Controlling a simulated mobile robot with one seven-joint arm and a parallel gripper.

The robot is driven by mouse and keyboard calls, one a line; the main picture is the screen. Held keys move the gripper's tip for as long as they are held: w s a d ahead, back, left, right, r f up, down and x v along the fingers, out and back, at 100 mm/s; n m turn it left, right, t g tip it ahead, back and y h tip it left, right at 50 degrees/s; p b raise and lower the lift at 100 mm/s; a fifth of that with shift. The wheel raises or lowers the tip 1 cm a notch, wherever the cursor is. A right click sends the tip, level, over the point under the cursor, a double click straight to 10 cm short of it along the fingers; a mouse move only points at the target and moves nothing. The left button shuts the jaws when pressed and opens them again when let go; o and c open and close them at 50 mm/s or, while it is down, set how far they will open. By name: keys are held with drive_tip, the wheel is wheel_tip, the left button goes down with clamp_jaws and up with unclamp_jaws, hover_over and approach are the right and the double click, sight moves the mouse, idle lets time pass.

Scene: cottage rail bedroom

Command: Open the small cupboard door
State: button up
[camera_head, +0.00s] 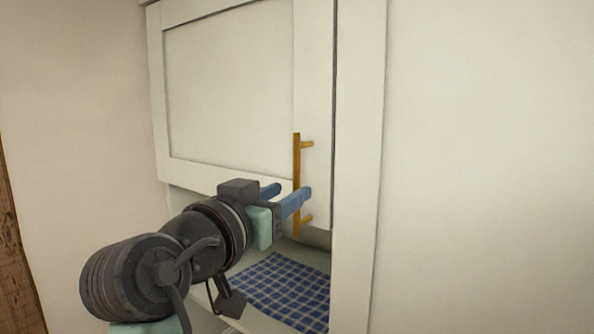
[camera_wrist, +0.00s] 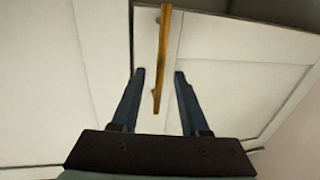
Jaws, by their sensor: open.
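The small cupboard door (camera_head: 230,85) is a white panelled door in the head view, and it looks shut or nearly so; I cannot tell which. It also fills much of the wrist view (camera_wrist: 60,60). A vertical brass bar handle (camera_head: 297,160) is fixed near its right edge on two posts. In the wrist view the handle (camera_wrist: 163,55) comes down between my two blue fingers. My gripper (camera_head: 288,195) is open at the handle's lower part, with one finger on each side of it. Whether the fingers touch it is not clear.
Below the door is an open space with a blue checked cloth (camera_head: 285,290) on a shelf. The white cabinet frame (camera_head: 358,170) stands right of the door. Plain walls lie on both sides, and a wooden edge (camera_head: 15,260) shows at the far left.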

sight(295, 188)
drive_tip(key=p+x, duration=0.1)
drive_tip(key=x, duration=0.2)
drive_tip(key=shift+w+d+r, duration=0.1)
drive_tip(key=shift+w+r, duration=0.1)
drive_tip(key=shift+w, duration=0.05)
drive_tip(key=shift+w+d+f, duration=0.15)
drive_tip(key=shift+w, duration=0.25)
drive_tip(key=shift+c, duration=0.3)
drive_tip(key=shift+s, duration=0.1)
clamp_jaws()
idle(0.5)
